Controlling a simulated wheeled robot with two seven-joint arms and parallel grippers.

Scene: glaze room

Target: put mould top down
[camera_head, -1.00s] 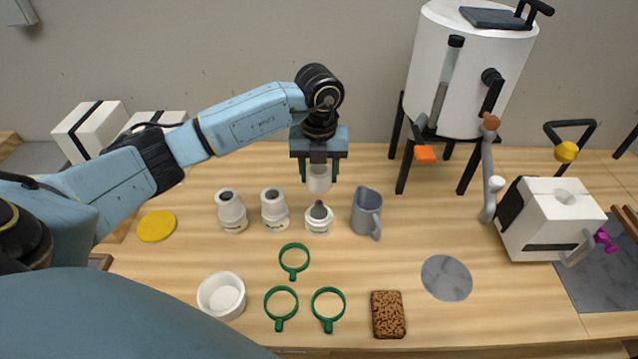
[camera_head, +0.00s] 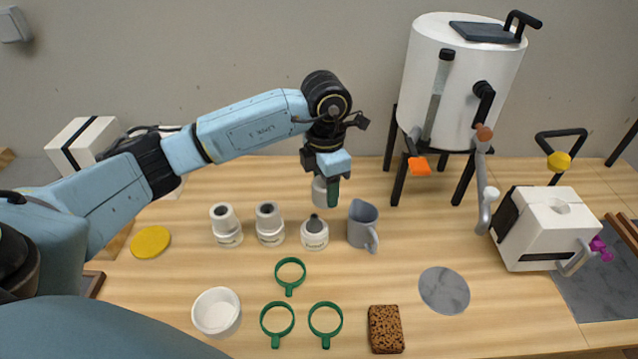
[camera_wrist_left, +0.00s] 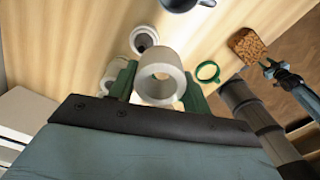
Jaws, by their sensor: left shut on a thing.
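My left gripper (camera_head: 326,190) is shut on a white, ring-like mould top (camera_head: 319,191), partly hidden by a finger. The left wrist view shows the mould top (camera_wrist_left: 158,101) between the green fingers, its round hole open. It is held in the air above and apart from a white mould base (camera_head: 314,239) with a dark core standing up. The base also shows in the left wrist view (camera_wrist_left: 145,49). Two similar moulds, the left one (camera_head: 226,226) and the middle one (camera_head: 269,225), stand with white tops on. What may be my right gripper (camera_wrist_left: 268,69) shows small in the wrist view; its jaws are unclear.
A grey jug (camera_head: 362,228) stands close right of the base. Several green rings (camera_head: 290,274), a white bowl (camera_head: 216,313) and a brown block (camera_head: 385,329) lie in front. A white drum on legs (camera_head: 455,85) stands back right. Bare table lies around the grey disc (camera_head: 444,290).

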